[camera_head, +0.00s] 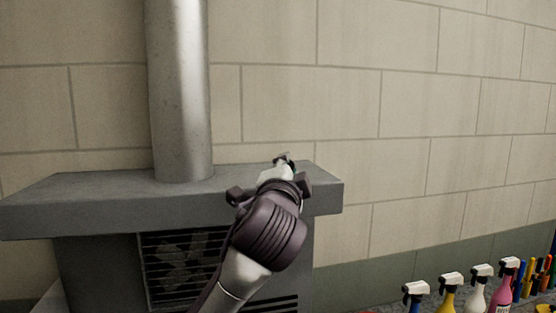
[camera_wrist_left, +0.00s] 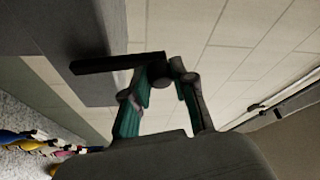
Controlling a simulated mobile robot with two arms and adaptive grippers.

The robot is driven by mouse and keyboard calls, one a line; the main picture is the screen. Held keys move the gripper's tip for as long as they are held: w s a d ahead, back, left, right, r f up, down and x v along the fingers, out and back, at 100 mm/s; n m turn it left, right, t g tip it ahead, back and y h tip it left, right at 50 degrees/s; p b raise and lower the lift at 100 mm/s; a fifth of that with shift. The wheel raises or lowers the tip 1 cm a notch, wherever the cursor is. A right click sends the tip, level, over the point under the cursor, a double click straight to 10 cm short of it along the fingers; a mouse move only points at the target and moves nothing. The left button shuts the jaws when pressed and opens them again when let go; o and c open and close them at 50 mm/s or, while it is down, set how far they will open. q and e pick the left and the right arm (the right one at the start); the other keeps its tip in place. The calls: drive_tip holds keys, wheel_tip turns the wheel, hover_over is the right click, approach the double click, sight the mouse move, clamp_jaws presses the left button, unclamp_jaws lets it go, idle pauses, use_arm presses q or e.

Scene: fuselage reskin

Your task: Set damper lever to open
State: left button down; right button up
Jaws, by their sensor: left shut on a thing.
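The damper lever is a dark, straight bar (camera_wrist_left: 105,64) in the left wrist view. It lies across the side of the grey hood and reaches to my fingertips. My left gripper (camera_wrist_left: 163,76) is shut on the lever's end. In the head view my left gripper (camera_head: 284,161) is at the right part of the hood's top edge, seen from behind. My wrist hides most of the fingers and the lever there. I see no open or closed marking. My right gripper is in neither view.
The grey hood (camera_head: 90,205) stands against a block wall (camera_head: 420,90), with a metal flue pipe (camera_head: 180,90) rising left of my gripper. A dark grille (camera_head: 165,265) is below. Several spray bottles (camera_head: 476,290) stand at lower right. The space right of the hood is clear.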

use_arm(q)
drive_tip(key=shift+w+d+m+p, duration=0.15)
drive_tip(key=shift+d+m+p, duration=0.2)
drive_tip(key=shift+m, duration=0.35)
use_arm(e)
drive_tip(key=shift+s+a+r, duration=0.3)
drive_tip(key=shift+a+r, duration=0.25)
use_arm(q)
drive_tip(key=c, duration=0.9)
unclamp_jaws()
drive_tip(key=shift+a+g, duration=0.1)
drive_tip(key=shift+g, duration=0.2)
drive_tip(key=shift+c, duration=0.2)
drive_tip(key=s+a+f, duration=0.1)
drive_tip(key=s, duration=1.1)
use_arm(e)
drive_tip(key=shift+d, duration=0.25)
use_arm(q)
drive_tip(key=shift+w+a+f, duration=0.1)
